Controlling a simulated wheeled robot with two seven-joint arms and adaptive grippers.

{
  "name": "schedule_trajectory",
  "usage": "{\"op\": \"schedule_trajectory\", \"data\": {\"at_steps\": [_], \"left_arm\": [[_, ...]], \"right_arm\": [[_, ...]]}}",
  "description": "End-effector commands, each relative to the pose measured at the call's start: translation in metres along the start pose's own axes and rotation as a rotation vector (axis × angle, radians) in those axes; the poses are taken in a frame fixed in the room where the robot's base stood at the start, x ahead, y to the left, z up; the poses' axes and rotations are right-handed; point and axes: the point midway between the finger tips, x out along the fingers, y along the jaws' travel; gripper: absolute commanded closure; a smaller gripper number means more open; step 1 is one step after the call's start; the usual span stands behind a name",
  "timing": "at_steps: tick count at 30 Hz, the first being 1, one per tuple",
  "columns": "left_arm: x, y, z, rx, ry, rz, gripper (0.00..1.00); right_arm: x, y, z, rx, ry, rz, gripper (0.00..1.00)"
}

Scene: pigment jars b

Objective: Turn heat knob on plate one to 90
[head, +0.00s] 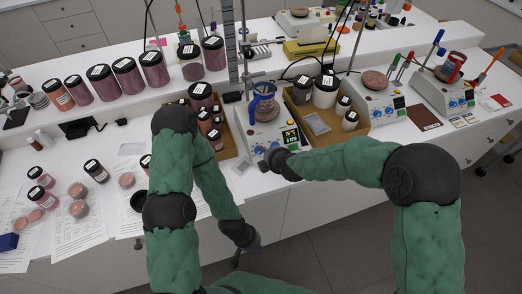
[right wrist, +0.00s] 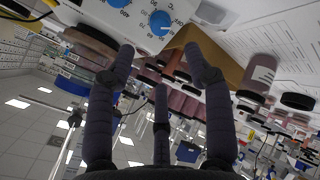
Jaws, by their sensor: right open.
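A white hot plate (head: 262,137) with a lit display (head: 290,136) stands near the bench's front edge, left of two similar plates.
A cardboard tray (head: 228,152) of jars is left of the plate, another box (head: 310,137) with jars right of it. Two more hot plates (head: 372,103) (head: 446,92) stand further right. Papers (head: 75,215) and small jars cover the bench's left; the floor in front is free.

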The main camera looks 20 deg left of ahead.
Motion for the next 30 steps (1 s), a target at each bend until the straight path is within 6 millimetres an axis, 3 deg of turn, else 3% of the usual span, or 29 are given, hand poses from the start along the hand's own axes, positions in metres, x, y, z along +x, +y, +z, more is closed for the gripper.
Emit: {"op": "schedule_trajectory", "data": {"at_steps": [15, 21, 30], "left_arm": [[0.018, -0.006, -0.001, 0.000, 0.000, 0.000, 1.00], [0.020, -0.007, -0.001, 0.000, 0.000, 0.000, 1.00], [0.020, -0.007, -0.001, 0.000, 0.000, 0.000, 1.00]], "right_arm": [[0.083, -0.002, 0.002, 0.004, -0.001, -0.001, 0.48], [0.098, -0.002, 0.002, 0.004, -0.001, -0.002, 0.48], [0.102, -0.001, 0.001, 0.004, -0.001, -0.001, 0.48]]}}
